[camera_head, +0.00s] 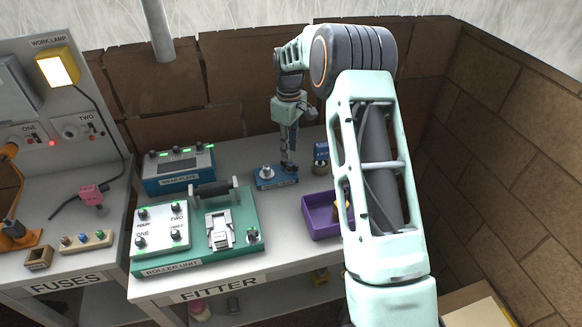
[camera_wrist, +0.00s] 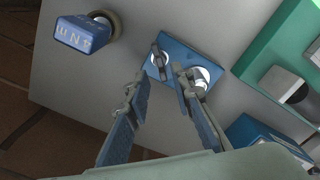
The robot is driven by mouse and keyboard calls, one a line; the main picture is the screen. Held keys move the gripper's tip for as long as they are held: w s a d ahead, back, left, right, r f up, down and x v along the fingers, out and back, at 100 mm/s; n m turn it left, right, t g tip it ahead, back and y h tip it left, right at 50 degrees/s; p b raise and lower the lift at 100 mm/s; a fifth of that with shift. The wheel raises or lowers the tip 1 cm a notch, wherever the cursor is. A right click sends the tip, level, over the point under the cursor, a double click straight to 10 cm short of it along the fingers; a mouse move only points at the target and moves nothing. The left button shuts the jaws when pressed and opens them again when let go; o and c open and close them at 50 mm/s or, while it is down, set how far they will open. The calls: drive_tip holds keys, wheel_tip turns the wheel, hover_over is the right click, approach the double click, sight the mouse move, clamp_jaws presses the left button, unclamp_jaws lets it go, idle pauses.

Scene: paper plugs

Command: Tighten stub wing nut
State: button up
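A small blue base plate (camera_head: 264,183) lies on the FITTER bench and also shows in the wrist view (camera_wrist: 178,44). It carries two pale round fittings. A dark wing-like bar, seemingly the wing nut (camera_wrist: 158,62), sits over one of them. The other pale fitting (camera_wrist: 207,76) is partly behind my right finger; a pale stub (camera_head: 266,171) shows in the head view. My gripper (camera_head: 289,165) points down at the plate's right end. In the wrist view my gripper (camera_wrist: 163,82) has its fingers apart, on either side of the bar's near end. Contact cannot be told.
A purple tray (camera_head: 318,227) stands to the right in front, partly behind my arm. A blue labelled block (camera_head: 321,150) stands behind it. The blue WEAR PLATE box (camera_head: 178,183) and green ROLLER UNIT (camera_head: 195,262) are to the left. Bare bench lies around the plate.

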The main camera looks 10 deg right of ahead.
sight(290, 166)
drive_tip(key=shift+f, duration=0.7)
drive_tip(key=shift+f+b, duration=1.35)
drive_tip(key=shift+f, duration=0.65)
clamp_jaws()
